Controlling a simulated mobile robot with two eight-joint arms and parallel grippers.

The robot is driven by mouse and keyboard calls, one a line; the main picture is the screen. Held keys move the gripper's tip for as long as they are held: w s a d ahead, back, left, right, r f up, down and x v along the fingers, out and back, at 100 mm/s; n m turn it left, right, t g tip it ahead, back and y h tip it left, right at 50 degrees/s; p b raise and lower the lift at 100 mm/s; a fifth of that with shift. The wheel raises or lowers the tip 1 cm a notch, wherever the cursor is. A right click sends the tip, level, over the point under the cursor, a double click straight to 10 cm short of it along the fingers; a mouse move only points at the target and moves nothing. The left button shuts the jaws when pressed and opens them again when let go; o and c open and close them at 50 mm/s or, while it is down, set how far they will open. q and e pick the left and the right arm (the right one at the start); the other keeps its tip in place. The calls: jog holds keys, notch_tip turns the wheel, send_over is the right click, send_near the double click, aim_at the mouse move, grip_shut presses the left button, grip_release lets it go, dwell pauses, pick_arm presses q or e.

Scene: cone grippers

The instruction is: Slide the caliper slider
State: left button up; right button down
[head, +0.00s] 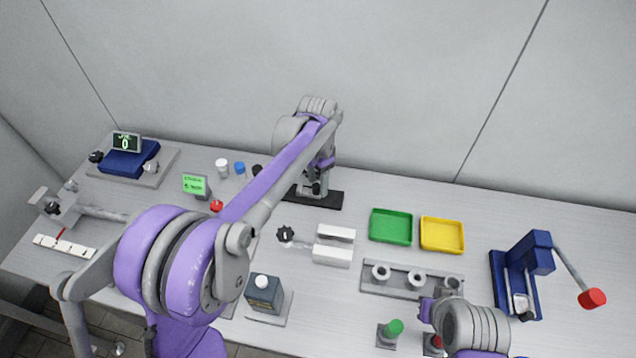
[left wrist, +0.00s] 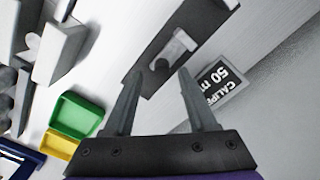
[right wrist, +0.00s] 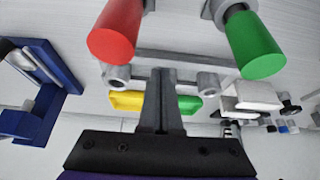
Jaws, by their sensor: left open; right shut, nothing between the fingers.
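The caliper has a long dark base (head: 327,201) near the back wall; it also shows in the left wrist view (left wrist: 192,22). A pale slider block (left wrist: 174,50) with a dark round knob (left wrist: 160,65) sits on the base. A black sign (left wrist: 224,82) reading caliper and 50 mm is beside it. My left gripper (left wrist: 161,78) is open and points at the base, its fingertips either side of the knob in the picture; contact cannot be told. In the head view the left gripper (head: 316,187) hides part of the caliper. My right gripper (right wrist: 160,75) is shut and empty.
Green (head: 391,226) and yellow (head: 442,234) trays lie right of the caliper. A grey rack (head: 398,281) with ring holders, a green-capped peg (head: 393,328) and a blue lever press (head: 537,252) are near the right arm. A grey vise (head: 333,255) stands in front.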

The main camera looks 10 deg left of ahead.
aim_at(317, 186)
pick_arm(q)
notch_tip(317, 186, up, 10)
jog(key=shift+f, duration=0.15)
dwell(0.7)
